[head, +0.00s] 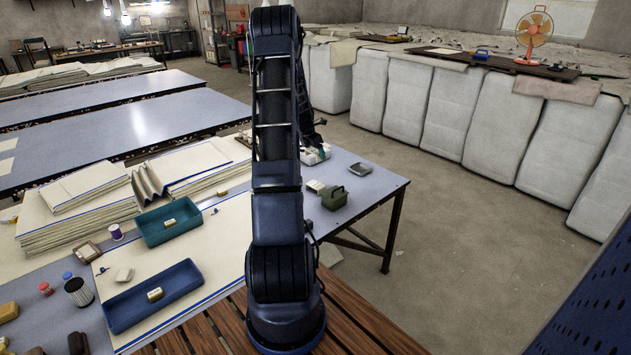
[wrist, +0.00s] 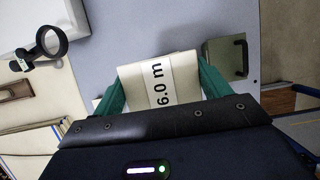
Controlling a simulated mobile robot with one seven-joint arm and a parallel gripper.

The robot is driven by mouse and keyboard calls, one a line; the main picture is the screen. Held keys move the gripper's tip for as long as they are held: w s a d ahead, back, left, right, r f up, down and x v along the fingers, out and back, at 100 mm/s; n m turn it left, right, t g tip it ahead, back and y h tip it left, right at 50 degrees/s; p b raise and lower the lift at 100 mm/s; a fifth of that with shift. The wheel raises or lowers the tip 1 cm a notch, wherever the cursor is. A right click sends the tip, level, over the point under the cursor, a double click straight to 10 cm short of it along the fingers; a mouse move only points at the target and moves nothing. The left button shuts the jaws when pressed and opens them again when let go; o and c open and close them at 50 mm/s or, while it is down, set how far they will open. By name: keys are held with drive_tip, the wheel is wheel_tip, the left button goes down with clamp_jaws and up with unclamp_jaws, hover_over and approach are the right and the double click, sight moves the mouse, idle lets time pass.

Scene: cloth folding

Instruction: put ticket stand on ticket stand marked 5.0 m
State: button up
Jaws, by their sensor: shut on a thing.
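A cream ticket stand marked 6.0 m (wrist: 160,85) is between the green fingers of my gripper (wrist: 160,76) in the wrist view. The gripper is shut on it, over the blue-grey table. No label reading 5.0 m is legible in either view. In the head view a small pale block (head: 315,187) shows beside the green box; I cannot tell whether it is the held stand.
The green box (head: 334,198) stands right beside the held stand in the wrist view (wrist: 227,57). A grey dish (head: 360,168) is near the table's right edge. Teal (head: 165,238) and blue (head: 122,311) trays hold small gold pieces.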

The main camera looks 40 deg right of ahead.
sight(318, 183)
wheel_tip(318, 183, down, 15)
drive_tip(key=shift+r, duration=0.15)
idle(0.4)
drive_tip(key=o, duration=1)
